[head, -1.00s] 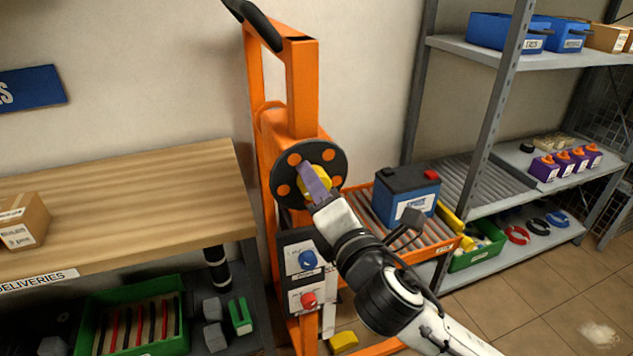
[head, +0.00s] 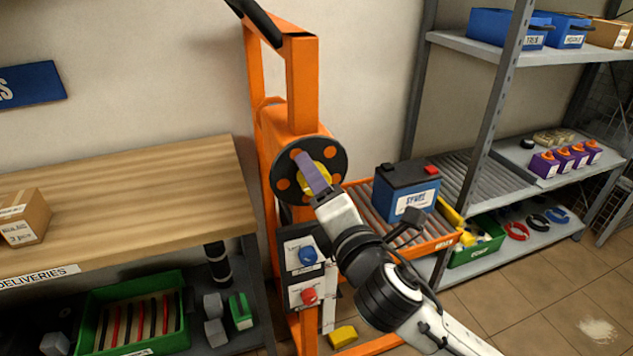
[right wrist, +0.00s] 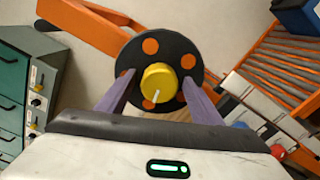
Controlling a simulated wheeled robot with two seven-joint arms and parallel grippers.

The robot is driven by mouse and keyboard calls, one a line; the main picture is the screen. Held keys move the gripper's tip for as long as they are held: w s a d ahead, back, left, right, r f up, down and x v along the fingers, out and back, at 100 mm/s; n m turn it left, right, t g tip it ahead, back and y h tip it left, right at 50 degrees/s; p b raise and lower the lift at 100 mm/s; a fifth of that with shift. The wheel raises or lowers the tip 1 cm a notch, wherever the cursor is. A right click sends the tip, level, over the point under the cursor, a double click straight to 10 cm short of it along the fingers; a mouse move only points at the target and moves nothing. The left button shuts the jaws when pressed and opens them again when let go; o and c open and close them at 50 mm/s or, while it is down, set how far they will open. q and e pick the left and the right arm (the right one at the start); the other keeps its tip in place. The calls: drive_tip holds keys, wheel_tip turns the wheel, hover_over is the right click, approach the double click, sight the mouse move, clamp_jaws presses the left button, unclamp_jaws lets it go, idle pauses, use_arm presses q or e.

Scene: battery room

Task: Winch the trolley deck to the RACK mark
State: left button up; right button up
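The orange trolley (head: 303,85) stands beside the bench. Its winch is a black disc (head: 335,151) with orange dots and a yellow knob (right wrist: 158,82) at the centre. My right gripper (head: 312,172) is at the disc, its purple fingers apart. In the right wrist view the knob shows between the fingers, with gaps on both sides; I cannot tell if they touch it. The orange roller deck (head: 357,205) carries a blue and black battery (head: 407,190), upright. A RACK mark is not readable. My left gripper is not in view.
A grey shelf with rollers (head: 480,185) stands right of the deck. A panel with a blue knob (head: 308,256) and a red knob (head: 309,296) is below the disc. A wooden bench (head: 120,200) is at left.

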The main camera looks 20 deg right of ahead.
drive_tip(key=shift+s, duration=0.15)
drive_tip(key=s+b, duration=0.1)
drive_tip(key=s, duration=0.9)
drive_tip(key=shift+d, duration=0.15)
